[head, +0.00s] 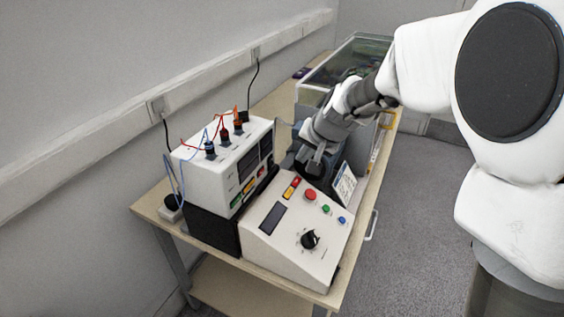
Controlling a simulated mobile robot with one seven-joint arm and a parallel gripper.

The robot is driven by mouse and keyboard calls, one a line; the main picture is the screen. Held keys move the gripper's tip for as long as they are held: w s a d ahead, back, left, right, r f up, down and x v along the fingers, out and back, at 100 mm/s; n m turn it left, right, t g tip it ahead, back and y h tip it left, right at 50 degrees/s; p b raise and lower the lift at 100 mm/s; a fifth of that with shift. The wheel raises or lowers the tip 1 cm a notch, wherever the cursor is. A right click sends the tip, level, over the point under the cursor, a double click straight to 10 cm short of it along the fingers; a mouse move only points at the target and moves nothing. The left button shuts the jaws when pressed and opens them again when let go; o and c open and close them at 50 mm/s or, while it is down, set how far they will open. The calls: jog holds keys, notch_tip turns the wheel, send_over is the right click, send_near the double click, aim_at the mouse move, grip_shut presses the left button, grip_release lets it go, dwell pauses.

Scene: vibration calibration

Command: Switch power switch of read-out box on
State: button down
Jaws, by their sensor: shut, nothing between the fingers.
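A white box (222,167) with plugged leads on top and a dark display on its front stands on a black base (215,231). Beside it is a white sloped console (321,258) with a dark display (271,217), a black knob (310,239), red, green and blue buttons and a small red-and-yellow part (291,187). I cannot tell which unit is the read-out box, and no power switch can be made out for certain. My gripper (314,166) is shut and empty, pointing down just behind the console's upper edge. Whether it touches anything is unclear.
A dark device with a white label (344,184) sits behind the console, partly hidden by my gripper. A clear-walled case (318,75) stands further back. Cables run to the wall trunking (215,72). The wooden table (147,207) is crowded; grey floor (420,235) is open at right.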

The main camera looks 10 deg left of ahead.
aim_at(271, 163)
jog(key=b+x, duration=0.1)
jog(key=x, duration=0.9)
jog(key=shift+f, duration=0.25)
jog(key=a, duration=0.2)
jog(key=shift+w+a+r+p, duration=0.15)
jog(key=shift+w+a+p, duration=0.15)
jog(key=shift+p, duration=0.1)
jog(key=shift+w+a, duration=0.25)
jog(key=shift+a, duration=0.35)
jog(key=shift+a+f, duration=0.2)
jog(key=shift+f, duration=0.05)
jog(key=shift+r, duration=0.1)
jog(key=shift+r+p, duration=0.7)
jog(key=shift+r, duration=0.1)
jog(key=shift+d, duration=0.1)
